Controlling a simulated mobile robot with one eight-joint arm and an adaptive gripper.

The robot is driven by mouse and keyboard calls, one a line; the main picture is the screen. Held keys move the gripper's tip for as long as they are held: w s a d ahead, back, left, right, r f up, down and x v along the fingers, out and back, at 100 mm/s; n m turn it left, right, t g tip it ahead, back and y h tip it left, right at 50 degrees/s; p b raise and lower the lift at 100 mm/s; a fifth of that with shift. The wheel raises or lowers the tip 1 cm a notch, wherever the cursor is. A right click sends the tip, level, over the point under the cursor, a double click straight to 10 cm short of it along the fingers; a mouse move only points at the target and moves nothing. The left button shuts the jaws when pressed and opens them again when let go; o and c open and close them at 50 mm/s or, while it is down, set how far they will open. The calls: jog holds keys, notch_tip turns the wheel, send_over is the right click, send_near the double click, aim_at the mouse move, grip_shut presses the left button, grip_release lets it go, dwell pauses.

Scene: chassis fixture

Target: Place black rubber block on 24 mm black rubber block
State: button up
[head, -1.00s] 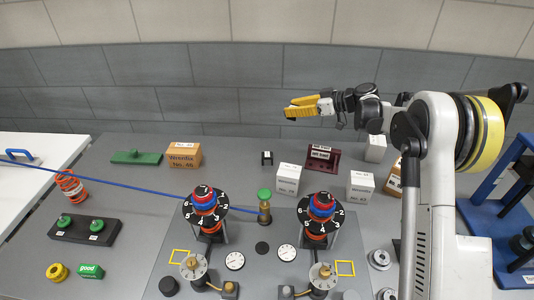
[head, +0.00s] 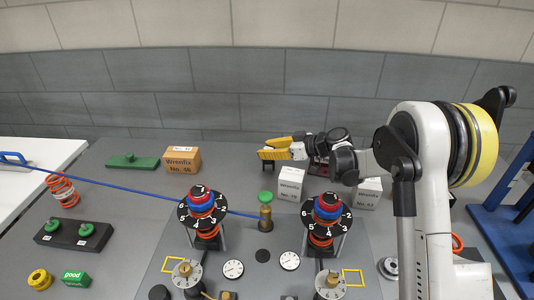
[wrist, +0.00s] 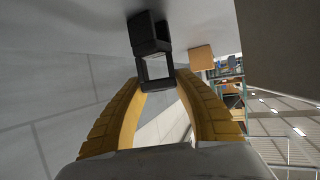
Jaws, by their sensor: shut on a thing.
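My gripper (head: 262,154) has yellow fingers and is low over the back middle of the bench in the head view. In the wrist view its fingertips (wrist: 156,76) are shut on a small black rubber block (wrist: 143,69) with a pale face toward the camera. Another black block (wrist: 147,27), the 24 mm one, shows just beyond the held block, near the bench surface. The two blocks overlap in this view, and I cannot tell whether they touch. In the head view the fingers largely hide both blocks.
A white Wrenfix box (head: 289,184) stands right below my gripper, and another white box (head: 367,193) is farther right. An orange box (head: 181,160) and a green plate (head: 134,161) are to the left. Two dial posts (head: 202,212) stand in front.

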jog(key=shift+r, duration=0.1)
jog(key=o, duration=1.2)
jog(key=shift+r, duration=0.1)
jog(key=p+v, duration=0.3)
jog(key=v, duration=0.9)
jog(key=shift+p, duration=0.3)
